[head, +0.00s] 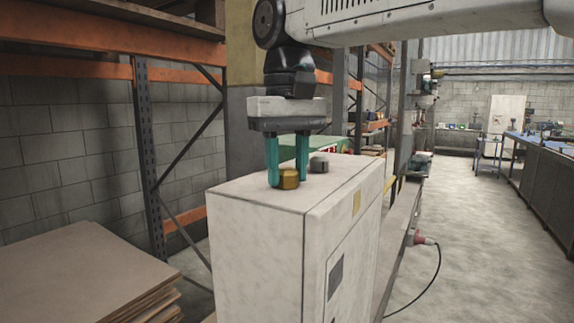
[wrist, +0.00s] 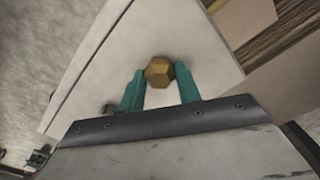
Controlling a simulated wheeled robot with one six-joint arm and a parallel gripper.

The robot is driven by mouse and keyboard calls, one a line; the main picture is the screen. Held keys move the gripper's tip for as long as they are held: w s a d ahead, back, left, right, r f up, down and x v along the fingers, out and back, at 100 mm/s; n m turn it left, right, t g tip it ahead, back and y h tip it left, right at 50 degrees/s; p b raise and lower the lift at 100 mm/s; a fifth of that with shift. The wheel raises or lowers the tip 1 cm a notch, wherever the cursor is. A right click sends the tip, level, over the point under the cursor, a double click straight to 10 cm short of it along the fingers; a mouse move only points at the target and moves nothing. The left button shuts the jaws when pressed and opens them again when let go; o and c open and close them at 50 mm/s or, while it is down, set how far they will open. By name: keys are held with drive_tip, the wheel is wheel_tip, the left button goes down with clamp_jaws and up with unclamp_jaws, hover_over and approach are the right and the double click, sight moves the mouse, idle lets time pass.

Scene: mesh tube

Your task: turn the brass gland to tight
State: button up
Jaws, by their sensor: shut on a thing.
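The brass gland (head: 288,179) is a gold, six-sided fitting on the top face of a pale grey box (head: 250,230). It stands close to the front edge of that face. My gripper (head: 286,181) points straight down, with its teal fingers on either side of the gland, and is shut on it. In the wrist view the gland (wrist: 159,70) sits between the two fingertips (wrist: 160,73), its hexagonal top uncovered. No mark on the gland shows how tight it is.
A grey fitting (head: 319,165) stands on the box just right of my gripper. Stacked brown boards (head: 85,275) lie at the lower left. Orange and grey racking (head: 145,140) stands behind. A red plug with a black cable (head: 424,240) is right of the box.

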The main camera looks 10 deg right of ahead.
sight(288, 168)
drive_tip(key=m, duration=0.4)
drive_tip(key=shift+m, duration=0.3)
drive_tip(key=shift+r+m, duration=0.1)
drive_tip(key=shift+m, duration=1.9)
drive_tip(key=o, duration=1)
drive_tip(key=shift+c, duration=0.2)
wheel_tip(288, 168, up, 8)
drive_tip(key=shift+f, duration=0.15)
